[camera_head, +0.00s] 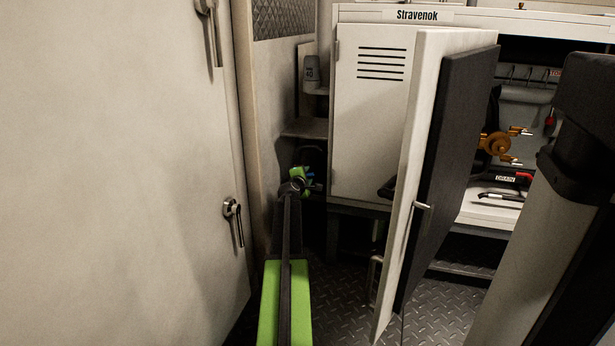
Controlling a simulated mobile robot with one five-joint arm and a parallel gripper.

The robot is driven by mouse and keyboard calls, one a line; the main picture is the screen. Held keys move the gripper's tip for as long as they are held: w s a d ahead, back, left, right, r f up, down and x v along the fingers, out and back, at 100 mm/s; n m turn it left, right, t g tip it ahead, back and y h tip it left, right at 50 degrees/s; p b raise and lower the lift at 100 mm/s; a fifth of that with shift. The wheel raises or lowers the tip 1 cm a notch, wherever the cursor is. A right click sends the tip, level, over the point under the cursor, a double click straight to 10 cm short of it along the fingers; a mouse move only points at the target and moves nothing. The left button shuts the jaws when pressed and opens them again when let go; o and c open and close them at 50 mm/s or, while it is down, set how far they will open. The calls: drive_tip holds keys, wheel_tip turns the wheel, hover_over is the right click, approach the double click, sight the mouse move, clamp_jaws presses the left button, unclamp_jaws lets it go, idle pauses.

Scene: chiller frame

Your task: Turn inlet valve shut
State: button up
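My green and black arm reaches forward from the bottom of the picture. My gripper (300,181) is at its far end, low in the gap left of the cabinet's closed door (371,125). It is small and dark there, so I cannot tell whether it is open or shut. No valve marked as inlet shows. In the cabinet's open bay, to the right, are an orange fitting (497,144) and a red handle (524,177) by a DRAIN label (506,179).
An open cabinet door (412,190) with a dark inner face stands out between my arm and the open bay. A large pale door (110,170) with a lever handle (234,222) is close on the left. Bare tread-plate floor (445,305) shows below the bay.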

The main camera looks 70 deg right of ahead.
drive_tip(key=p+v, duration=0.4)
drive_tip(key=v, duration=1.3)
drive_tip(key=shift+a, duration=0.2)
drive_tip(key=shift+s, duration=0.1)
